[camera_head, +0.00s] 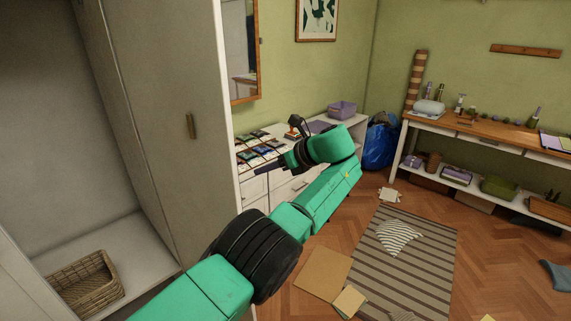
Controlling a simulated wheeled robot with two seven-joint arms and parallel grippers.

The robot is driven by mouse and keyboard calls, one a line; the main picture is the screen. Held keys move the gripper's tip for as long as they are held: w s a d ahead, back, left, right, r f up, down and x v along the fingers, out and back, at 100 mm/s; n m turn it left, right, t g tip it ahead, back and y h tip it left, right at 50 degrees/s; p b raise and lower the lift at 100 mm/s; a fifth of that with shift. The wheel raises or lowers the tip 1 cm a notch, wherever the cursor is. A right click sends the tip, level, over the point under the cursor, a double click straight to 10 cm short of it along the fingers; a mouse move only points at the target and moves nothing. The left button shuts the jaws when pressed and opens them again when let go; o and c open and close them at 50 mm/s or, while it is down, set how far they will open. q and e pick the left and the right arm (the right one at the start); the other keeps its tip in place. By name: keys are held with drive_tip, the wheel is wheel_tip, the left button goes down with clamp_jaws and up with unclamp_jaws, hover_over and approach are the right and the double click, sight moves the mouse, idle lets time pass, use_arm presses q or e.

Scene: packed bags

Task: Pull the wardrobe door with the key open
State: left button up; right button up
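The wardrobe (155,60) fills the left of the head view. Its left part stands open, showing a shelf (140,262) inside. A pale door panel with a small brass-coloured handle (191,125) stands to the right of that opening. I cannot make out a key on it. My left arm comes up from the bottom and bends back at the wrist. My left gripper (272,168) points left, right of the door panel and apart from the handle. Its dark fingers are small against the drawer unit, and their opening is unclear. My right gripper is out of view.
A wicker basket (88,284) sits on the wardrobe shelf. A white drawer unit (255,190) with small coloured items stands behind my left gripper. A wooden bench (480,128) stands at right.

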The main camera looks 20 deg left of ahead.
use_arm(q)
drive_tip(key=shift+s+a, duration=0.3)
drive_tip(key=shift+a, duration=0.1)
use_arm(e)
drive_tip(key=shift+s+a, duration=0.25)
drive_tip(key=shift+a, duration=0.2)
use_arm(q)
drive_tip(key=shift+d, duration=0.1)
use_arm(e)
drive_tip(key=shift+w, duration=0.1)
use_arm(q)
drive_tip(key=shift+w+d, duration=0.25)
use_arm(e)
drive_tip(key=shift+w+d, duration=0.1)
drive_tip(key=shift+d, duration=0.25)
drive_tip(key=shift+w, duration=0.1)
use_arm(q)
drive_tip(key=shift+s, duration=0.1)
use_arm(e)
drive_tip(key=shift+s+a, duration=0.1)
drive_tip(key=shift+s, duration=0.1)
use_arm(q)
drive_tip(key=shift+d, duration=0.15)
